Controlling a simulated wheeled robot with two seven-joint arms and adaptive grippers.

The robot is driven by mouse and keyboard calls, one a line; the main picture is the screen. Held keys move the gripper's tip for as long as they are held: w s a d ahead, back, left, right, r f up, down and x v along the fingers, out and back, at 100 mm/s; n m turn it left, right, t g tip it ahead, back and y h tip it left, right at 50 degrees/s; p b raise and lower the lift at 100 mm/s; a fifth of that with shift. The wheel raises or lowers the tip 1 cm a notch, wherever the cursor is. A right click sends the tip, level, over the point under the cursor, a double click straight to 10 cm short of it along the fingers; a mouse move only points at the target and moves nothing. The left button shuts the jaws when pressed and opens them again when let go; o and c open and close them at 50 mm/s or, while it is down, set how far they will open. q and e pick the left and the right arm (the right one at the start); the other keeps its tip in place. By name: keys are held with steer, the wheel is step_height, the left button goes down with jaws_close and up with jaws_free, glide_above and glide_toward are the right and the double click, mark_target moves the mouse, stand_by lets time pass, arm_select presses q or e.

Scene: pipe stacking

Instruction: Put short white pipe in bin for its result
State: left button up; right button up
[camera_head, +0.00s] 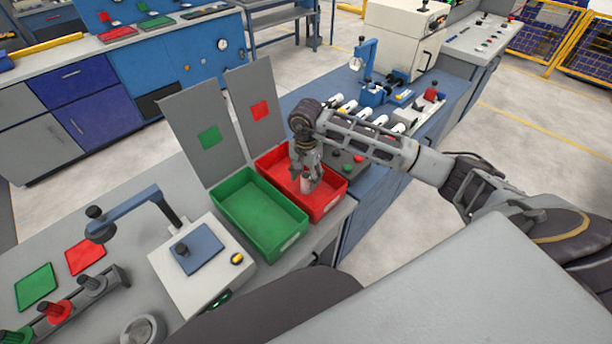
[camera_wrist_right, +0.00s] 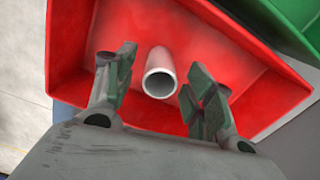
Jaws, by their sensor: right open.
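The short white pipe (camera_wrist_right: 160,72) shows in the right wrist view inside the red bin (camera_wrist_right: 88,62), its open end facing the camera. My right gripper (camera_wrist_right: 158,95) is open, with one finger on each side of the pipe and a gap on both sides. In the head view my right gripper (camera_head: 306,180) points down into the red bin (camera_head: 335,195), and a small bit of the pipe (camera_head: 306,187) shows between its fingers. Whether the pipe touches the bin floor cannot be told. The green bin (camera_head: 255,205) beside it is empty. My left gripper is not in view.
Grey panels with a green square (camera_head: 209,138) and a red square (camera_head: 260,111) stand behind the bins. A device with a blue plate (camera_head: 195,248) stands left of the green bin. Several white pipes (camera_head: 365,113) lie on the blue bench behind my right arm.

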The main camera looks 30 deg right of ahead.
step_height(320, 180, up, 12)
stand_by(0.7)
stand_by(1.4)
